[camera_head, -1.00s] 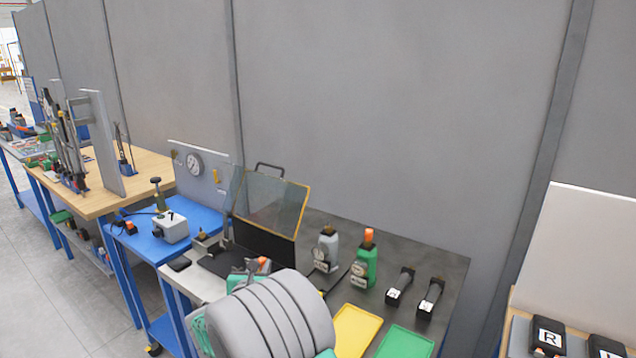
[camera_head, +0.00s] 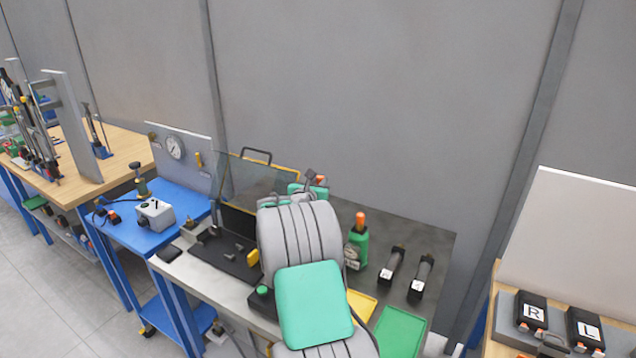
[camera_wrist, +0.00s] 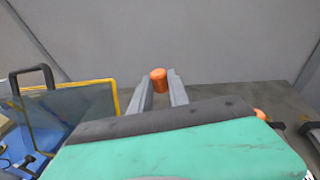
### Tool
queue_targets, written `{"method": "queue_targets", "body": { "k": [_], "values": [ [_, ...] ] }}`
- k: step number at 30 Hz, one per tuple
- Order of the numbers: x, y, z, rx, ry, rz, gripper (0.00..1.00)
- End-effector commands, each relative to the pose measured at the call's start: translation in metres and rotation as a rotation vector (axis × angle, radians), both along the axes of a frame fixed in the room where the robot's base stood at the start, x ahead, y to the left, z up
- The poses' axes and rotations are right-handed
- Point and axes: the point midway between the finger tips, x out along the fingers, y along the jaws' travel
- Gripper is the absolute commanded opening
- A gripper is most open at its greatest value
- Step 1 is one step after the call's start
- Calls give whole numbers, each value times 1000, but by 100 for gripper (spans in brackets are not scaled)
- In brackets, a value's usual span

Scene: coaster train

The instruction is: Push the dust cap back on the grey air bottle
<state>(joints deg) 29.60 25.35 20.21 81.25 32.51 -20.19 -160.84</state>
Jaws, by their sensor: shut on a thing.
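The orange dust cap (camera_wrist: 158,81) is held between the two grey fingers of my gripper (camera_wrist: 160,79) in the wrist view. In the head view a bit of the cap (camera_head: 320,180) shows at my gripper (camera_head: 311,183), which is up at the rear of the bench. The grey air bottle is hidden in the head view behind my arm, and the wrist view does not show it either. Whether the cap touches the bottle cannot be seen.
A green bottle (camera_head: 357,248) with an orange top stands just right of my arm. Two black devices (camera_head: 392,264) and yellow and green trays (camera_head: 401,333) lie further right. A clear, yellow-edged screen (camera_wrist: 70,108) stands left of my gripper.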

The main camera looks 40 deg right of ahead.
Motion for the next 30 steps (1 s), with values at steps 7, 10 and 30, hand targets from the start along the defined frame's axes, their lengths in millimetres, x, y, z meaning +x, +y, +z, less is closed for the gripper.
{"method": "queue_targets", "body": {
  "k": [7, 10, 30],
  "values": [
    [-2, 5, -15, 1, 0, -9, 0],
    [-2, 5, -26, 1, 2, -9, 0],
    [-2, 5, -58, -1, -1, -8, 0]
  ]
}}
